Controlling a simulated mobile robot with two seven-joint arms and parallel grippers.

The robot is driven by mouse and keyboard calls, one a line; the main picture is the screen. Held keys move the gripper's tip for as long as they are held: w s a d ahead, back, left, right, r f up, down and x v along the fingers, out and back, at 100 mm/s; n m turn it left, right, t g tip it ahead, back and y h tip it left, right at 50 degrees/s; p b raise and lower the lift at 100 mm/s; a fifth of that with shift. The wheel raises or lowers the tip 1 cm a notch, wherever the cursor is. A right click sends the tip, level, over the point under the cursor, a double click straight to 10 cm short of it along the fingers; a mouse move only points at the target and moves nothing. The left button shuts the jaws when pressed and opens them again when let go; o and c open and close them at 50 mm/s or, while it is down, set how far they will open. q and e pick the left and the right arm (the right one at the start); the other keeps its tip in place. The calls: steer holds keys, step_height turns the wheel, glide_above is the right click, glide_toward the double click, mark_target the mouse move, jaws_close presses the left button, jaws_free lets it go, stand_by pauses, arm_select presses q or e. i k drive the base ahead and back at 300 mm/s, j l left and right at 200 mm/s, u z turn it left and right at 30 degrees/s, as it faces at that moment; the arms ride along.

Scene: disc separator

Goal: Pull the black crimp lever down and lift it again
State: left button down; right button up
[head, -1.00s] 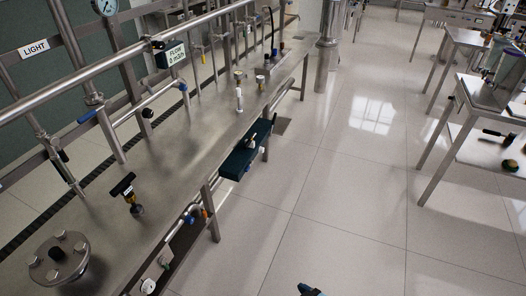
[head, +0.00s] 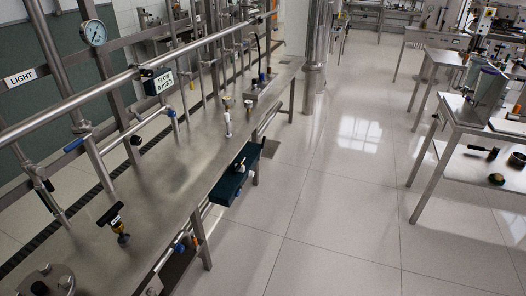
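I cannot make out for certain which thing is the crimp lever. A black T-shaped handle (head: 110,214) stands on a short stem with a yellowish part, on the steel bench at the lower left. A black-handled tool (head: 481,149) lies on the lower shelf of a table at the right. Far-off equipment (head: 503,24) at the upper right is too small to tell if it bears a lever. Neither of my grippers is in view.
The long steel bench (head: 172,185) with pipes fills the left side. A dark green box (head: 232,174) sticks out from its right edge. The tiled floor (head: 325,215) is clear between the bench and the right-hand table (head: 458,117). A steel column (head: 318,45) stands at the back.

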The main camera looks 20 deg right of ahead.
mark_target(260, 157)
steer(key=z, duration=1.05)
steer(key=i+l+z, duration=0.15)
steer(key=i+z, duration=0.15)
steer(key=i, duration=0.25)
steer(key=i+z, duration=0.3)
steer(key=i, duration=1.9)
steer(key=i+l, duration=0.1)
steer(key=i, duration=3.15)
steer(key=i+u, duration=0.1)
steer(key=i, duration=1.55)
steer(key=u, duration=0.4)
steer(key=i+l+u, duration=0.1)
steer(key=u, duration=0.25)
steer(key=i+u, duration=0.1)
steer(key=u, duration=0.3)
steer(key=l+u, duration=0.15)
steer(key=u, duration=0.25)
